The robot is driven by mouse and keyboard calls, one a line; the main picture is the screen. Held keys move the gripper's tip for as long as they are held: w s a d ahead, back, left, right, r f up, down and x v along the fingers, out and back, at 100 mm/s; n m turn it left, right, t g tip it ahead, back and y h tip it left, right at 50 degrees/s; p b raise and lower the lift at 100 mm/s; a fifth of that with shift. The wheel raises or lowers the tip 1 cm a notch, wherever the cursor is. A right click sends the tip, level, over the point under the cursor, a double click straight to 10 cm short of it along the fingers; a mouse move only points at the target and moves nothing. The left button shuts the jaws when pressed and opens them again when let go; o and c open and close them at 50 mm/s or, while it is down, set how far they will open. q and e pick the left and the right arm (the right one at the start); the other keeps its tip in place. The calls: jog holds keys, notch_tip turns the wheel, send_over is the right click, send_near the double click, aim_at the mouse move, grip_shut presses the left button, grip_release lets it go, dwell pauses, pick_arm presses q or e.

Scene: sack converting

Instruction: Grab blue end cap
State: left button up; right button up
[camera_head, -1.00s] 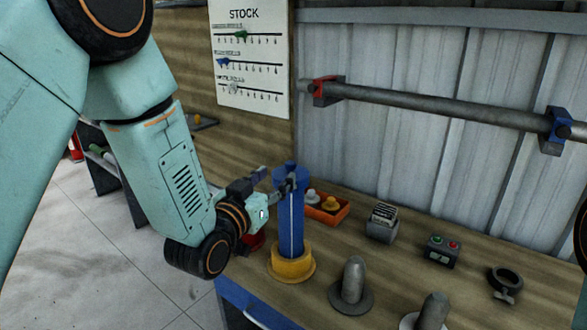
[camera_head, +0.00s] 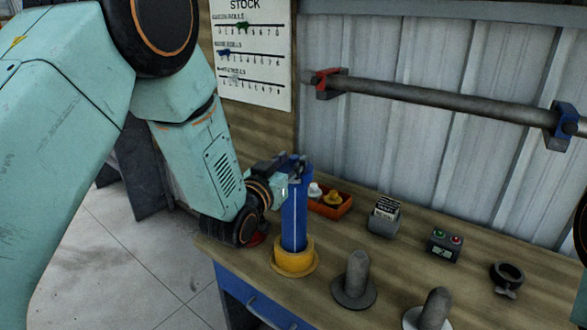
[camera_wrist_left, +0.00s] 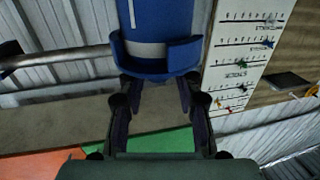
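The blue end cap (camera_wrist_left: 155,67) shows large at the top of the left wrist view, at the end of a blue tube with a pale stripe. In the head view the blue tube (camera_head: 295,215) stands upright in a yellow flanged base (camera_head: 292,263) on the bench, and my gripper hides most of its top. My left gripper (camera_head: 293,167) is at the top of the tube. In the left wrist view its two dark fingers (camera_wrist_left: 159,88) are apart and reach the cap's near edge. I cannot tell whether they touch it. My right gripper is out of view.
Grey pegs (camera_head: 355,280) stand to the front right. A card box (camera_head: 384,218), a button box (camera_head: 444,245) and a dark ring clamp (camera_head: 506,277) lie farther right.

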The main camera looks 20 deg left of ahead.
pick_arm(q)
jog(key=shift+s+d+r, duration=0.2)
jog(key=c, duration=0.5)
jog(key=shift+c, duration=0.5)
jog(key=shift+w+a+f, duration=0.1)
jog(key=shift+w+a, duration=0.05)
grip_shut()
